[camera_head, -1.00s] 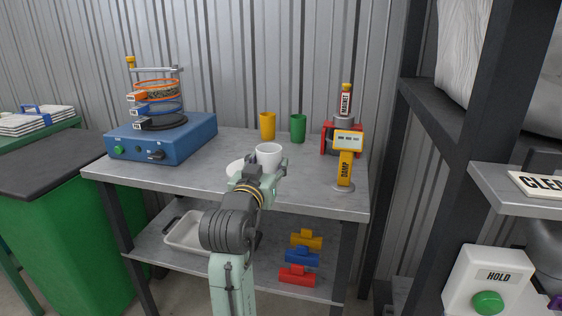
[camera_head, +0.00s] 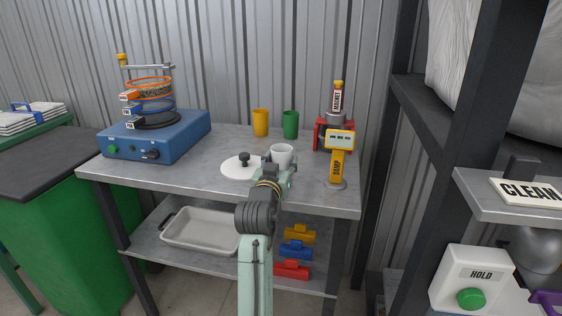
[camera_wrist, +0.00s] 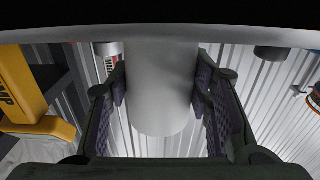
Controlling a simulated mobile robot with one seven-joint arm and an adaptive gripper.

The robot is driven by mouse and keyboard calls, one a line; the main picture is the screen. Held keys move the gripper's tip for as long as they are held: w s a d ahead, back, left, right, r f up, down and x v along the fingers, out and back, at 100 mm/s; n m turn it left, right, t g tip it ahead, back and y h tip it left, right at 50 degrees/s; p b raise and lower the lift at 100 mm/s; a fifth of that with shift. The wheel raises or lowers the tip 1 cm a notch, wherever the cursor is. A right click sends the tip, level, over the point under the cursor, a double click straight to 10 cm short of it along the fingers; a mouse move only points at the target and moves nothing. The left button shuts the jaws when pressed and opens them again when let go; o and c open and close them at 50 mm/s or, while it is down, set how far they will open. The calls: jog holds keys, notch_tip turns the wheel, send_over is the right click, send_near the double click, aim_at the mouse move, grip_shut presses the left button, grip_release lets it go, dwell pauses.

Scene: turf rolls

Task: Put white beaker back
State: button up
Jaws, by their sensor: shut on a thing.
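The white beaker (camera_head: 281,155) is at the front right of the metal table (camera_head: 205,178), right of the white lid with a black knob (camera_head: 241,166). My gripper (camera_head: 283,171) is shut on it. In the wrist view the white beaker (camera_wrist: 163,90) fills the middle, with a dark finger pad pressed on each side of it. My gripper hides the beaker's lower part in the head view, so I cannot tell whether its base touches the table. A yellow beaker (camera_head: 260,122) and a green beaker (camera_head: 290,124) stand at the back of the table.
A yellow DAMP meter (camera_head: 337,160) and a red stand with the MAGNET cylinder (camera_head: 335,125) are close on the right. A blue sieve shaker (camera_head: 157,137) is at the left. Bare tabletop lies between the shaker and the beakers.

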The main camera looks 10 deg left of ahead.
jog(key=shift+f, duration=0.15)
jog(key=o, duration=1.3)
jog(key=shift+s+r, duration=0.1)
jog(key=shift+r, duration=0.1)
jog(key=s+b, duration=0.1)
jog(key=s, duration=0.5)
jog(key=s+b, duration=0.1)
jog(key=s, duration=0.5)
jog(key=shift+a, duration=0.2)
